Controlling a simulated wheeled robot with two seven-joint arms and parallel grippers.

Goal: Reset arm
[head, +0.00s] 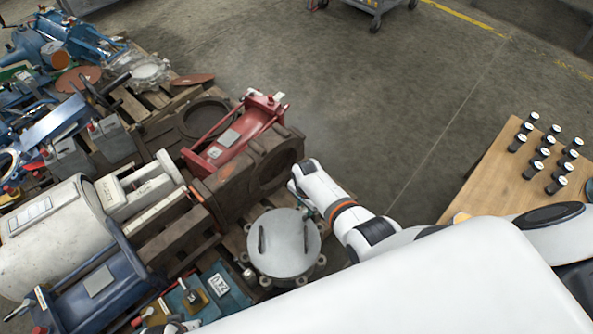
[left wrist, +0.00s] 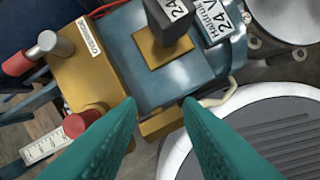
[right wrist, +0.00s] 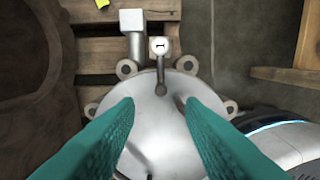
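My right arm reaches in from the lower right of the head view. Its gripper, seen in the right wrist view (right wrist: 160,101), is open, its teal fingers apart over a round grey metal cover (right wrist: 155,125). The cover also shows in the head view (head: 284,262), with lugs around its rim. I see nothing held between the fingers. My left gripper (left wrist: 159,100) is open in the left wrist view, close over a blue and brass unit (left wrist: 165,75) with a label reading 24 V. Nothing visible is gripped. In the head view the left gripper is mostly hidden at the bottom edge.
Wooden pallets (head: 183,238) hold a red-framed part (head: 238,132), a brown housing (head: 232,192), a pale cylinder (head: 60,245) and blue machinery. A wooden table (head: 487,178) with several black cylinders stands right. Concrete floor between is clear. A cart (head: 380,5) stands at the back.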

